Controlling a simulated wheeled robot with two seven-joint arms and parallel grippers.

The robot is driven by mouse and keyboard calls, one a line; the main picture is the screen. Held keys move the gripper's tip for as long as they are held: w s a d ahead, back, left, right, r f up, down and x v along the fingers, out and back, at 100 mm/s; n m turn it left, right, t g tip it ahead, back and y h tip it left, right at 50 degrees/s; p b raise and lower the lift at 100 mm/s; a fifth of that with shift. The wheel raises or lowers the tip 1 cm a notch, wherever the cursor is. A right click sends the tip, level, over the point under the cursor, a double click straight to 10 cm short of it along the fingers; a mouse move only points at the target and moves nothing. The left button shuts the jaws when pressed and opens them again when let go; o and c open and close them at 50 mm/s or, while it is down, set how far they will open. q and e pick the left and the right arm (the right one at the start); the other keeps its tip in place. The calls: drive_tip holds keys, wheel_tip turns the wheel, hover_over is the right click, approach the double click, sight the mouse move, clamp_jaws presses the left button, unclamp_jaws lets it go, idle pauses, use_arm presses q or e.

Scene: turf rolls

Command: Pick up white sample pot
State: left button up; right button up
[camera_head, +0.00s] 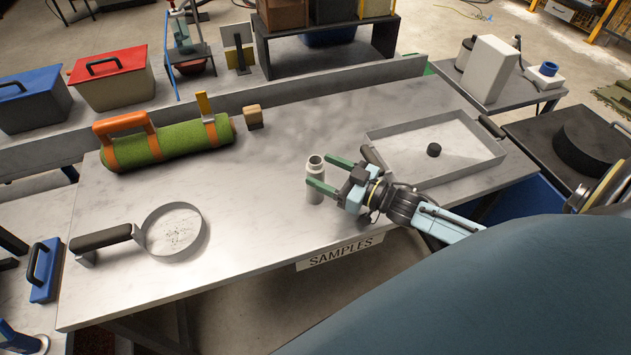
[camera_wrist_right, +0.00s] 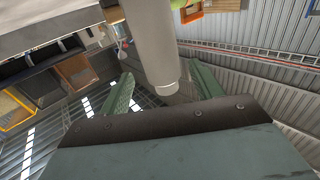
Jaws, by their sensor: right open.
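The white sample pot (camera_head: 315,172) stands upright near the front edge of the grey table, with an open dark mouth at its top. My right gripper (camera_head: 317,170) comes in from the right with green fingers open at the pot. One finger crosses in front of the pot and the other reaches behind its right side. In the right wrist view the pale pot (camera_wrist_right: 152,45) shows as a cylinder between the two open fingers (camera_wrist_right: 162,78). I cannot tell whether either finger touches it. My left gripper is not in view.
A metal tray (camera_head: 485,165) with a small black disc lies right of the gripper. A round handled sieve or pan (camera_head: 175,230) lies left. A strapped green turf roll (camera_head: 180,142) and wooden block (camera_head: 253,116) sit behind. A SAMPLES label (camera_head: 340,252) hangs on the front edge.

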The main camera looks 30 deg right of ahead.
sight(307, 164)
drive_tip(key=x, duration=0.4)
drive_tip(key=shift+w+a+r, duration=0.15)
drive_tip(key=shift+w+a, duration=0.15)
drive_tip(key=shift+a, duration=0.05)
clamp_jaws()
